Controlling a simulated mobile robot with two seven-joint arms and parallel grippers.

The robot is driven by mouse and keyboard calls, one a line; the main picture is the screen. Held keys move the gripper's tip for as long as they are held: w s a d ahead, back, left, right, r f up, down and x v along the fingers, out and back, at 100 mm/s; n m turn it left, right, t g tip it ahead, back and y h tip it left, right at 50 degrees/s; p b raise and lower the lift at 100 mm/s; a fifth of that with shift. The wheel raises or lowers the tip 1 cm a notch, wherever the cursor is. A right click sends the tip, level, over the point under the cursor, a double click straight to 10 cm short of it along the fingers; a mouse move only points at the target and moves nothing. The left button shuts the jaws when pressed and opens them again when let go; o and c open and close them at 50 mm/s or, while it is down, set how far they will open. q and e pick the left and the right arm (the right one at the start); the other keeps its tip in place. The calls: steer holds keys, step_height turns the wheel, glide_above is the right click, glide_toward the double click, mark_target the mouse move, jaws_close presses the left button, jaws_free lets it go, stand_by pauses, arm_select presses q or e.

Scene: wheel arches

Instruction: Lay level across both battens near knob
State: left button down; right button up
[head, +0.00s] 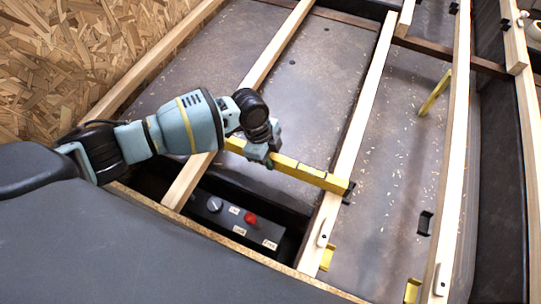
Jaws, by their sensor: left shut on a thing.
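A yellow level (303,171) with a black end cap spans from the left batten (262,68) to the right batten (362,108). My left gripper (262,157) is shut on it near its left part. The level's right end reaches the right batten; I cannot tell whether it touches the wood or hovers just above. My gripper and wrist hide part of its left stretch. Below it, between the battens, a dark control box carries a red knob (250,218) and a grey knob (215,204). My right gripper is not in view.
More pale battens run lengthwise, including one at the right (457,140). A chipboard wall (60,50) stands at the left. A yellow angled piece (435,93) and black brackets (425,222) lie farther right. Shavings litter the grey floor (390,160).

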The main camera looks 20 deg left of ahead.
arm_select(q)
steer(key=c, duration=1.3)
jaws_free()
steer(key=shift+o, duration=0.7)
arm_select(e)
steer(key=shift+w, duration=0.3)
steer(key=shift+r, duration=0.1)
arm_select(q)
steer(key=p+v, duration=0.2)
steer(key=v, duration=0.5)
steer(key=shift+a+r+p, duration=0.1)
steer(key=shift+r+p, duration=0.2)
steer(key=shift+r, duration=0.15)
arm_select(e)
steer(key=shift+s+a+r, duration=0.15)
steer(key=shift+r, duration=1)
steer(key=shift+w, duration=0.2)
